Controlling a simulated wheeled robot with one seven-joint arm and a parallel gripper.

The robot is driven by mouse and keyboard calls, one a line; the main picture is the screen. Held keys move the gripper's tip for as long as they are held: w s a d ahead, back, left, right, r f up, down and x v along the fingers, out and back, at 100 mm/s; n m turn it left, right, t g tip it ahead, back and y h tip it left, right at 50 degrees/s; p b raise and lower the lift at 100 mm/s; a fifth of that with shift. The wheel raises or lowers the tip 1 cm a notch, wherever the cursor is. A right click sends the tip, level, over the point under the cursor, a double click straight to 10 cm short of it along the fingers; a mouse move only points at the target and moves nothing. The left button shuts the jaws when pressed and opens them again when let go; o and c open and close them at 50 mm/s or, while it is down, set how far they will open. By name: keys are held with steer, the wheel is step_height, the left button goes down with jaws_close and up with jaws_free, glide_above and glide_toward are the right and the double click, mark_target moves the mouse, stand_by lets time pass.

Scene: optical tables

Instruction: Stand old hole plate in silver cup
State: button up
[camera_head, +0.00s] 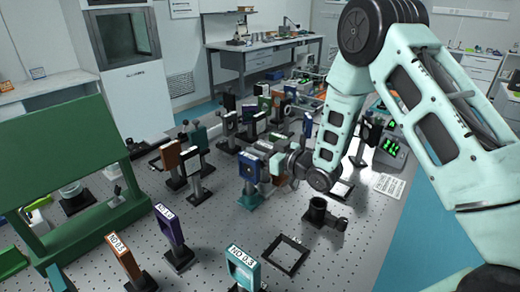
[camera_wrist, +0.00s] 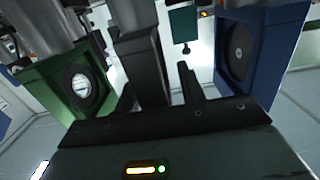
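My gripper (camera_head: 278,165) is low among the mounted optics near the middle of the table in the head view. A blue plate with a round opening (camera_head: 249,167) stands on a post just left of it. In the wrist view, a green-framed holed mount (camera_wrist: 82,84) is on the left and a blue-framed one (camera_wrist: 238,50) is on the right. Dark finger-like parts rise between them, but their grip is unclear. A dark cup-shaped holder (camera_head: 318,210) stands right of my gripper. I cannot tell which plate is the old one, nor pick out a silver cup.
Labelled orange (camera_head: 122,255), purple (camera_head: 169,226) and teal (camera_head: 243,268) plates stand along the near side. A black square frame (camera_head: 286,255) lies flat. A green stand (camera_head: 85,160) fills the left. Crowded optics stand behind; bare table shows at front right.

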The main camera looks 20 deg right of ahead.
steer(key=shift+r, duration=0.1)
steer(key=shift+r, duration=0.1)
steer(key=f+b+v, duration=0.1)
steer(key=b+v, duration=0.2)
steer(key=v, duration=0.9)
steer(key=s+a+g+h, duration=0.5)
steer(key=a+g, duration=0.1)
steer(key=a, duration=0.4)
steer(key=s+a+r+g+h, duration=0.1)
steer(key=s+g, duration=0.3)
steer(key=s, duration=0.8)
steer(key=s+a+r+g+h, duration=0.2)
steer(key=s+g+h, duration=0.1)
steer(key=s, duration=1)
steer(key=shift+r+n+g, duration=0.4)
steer(key=shift+g, duration=0.3)
